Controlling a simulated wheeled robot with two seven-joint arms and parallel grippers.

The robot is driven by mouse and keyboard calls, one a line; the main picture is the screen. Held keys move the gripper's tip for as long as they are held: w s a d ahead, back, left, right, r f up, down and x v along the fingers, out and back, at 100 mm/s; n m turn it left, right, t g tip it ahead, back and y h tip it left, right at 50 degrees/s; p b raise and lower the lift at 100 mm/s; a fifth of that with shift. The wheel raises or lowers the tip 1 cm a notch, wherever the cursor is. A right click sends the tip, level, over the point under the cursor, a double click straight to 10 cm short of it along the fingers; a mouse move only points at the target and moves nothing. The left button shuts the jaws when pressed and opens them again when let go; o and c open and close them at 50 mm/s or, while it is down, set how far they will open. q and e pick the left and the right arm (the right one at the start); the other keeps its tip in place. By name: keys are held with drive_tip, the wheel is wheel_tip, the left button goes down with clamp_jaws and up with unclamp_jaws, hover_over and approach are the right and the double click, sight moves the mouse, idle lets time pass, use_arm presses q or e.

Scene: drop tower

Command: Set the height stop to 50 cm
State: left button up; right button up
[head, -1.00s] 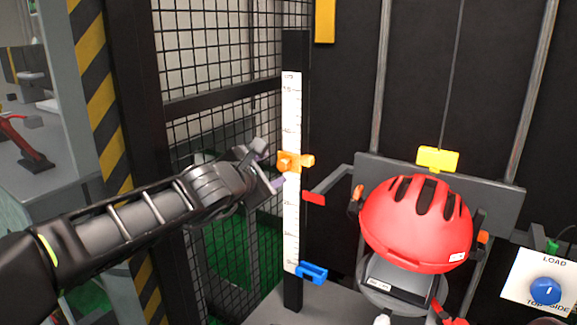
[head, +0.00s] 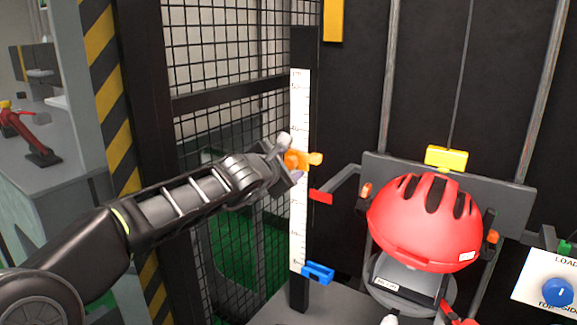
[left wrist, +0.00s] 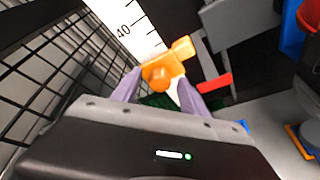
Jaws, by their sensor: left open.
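The height stop, an orange block with a knob (head: 298,160), sits on the white scale (head: 298,215) of the black upright post. In the left wrist view the orange stop (left wrist: 163,73) is just below the 40 mark of the scale (left wrist: 125,25). My left gripper (head: 289,158) is open at the stop, its fingers on either side of it; it also shows in the left wrist view (left wrist: 165,85). I cannot tell whether the fingers touch it. A red pointer (head: 321,196) is lower, right of the scale. My right gripper is not in view.
A red helmet (head: 425,220) rests on the carriage (head: 510,190) to the right, with a yellow block (head: 446,157) above it. A blue clip (head: 318,272) is low on the post. A mesh fence (head: 235,130) stands behind my left arm. A blue knob (head: 557,292) is at far right.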

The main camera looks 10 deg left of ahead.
use_arm(q)
clamp_jaws()
idle(0.6)
idle(0.9)
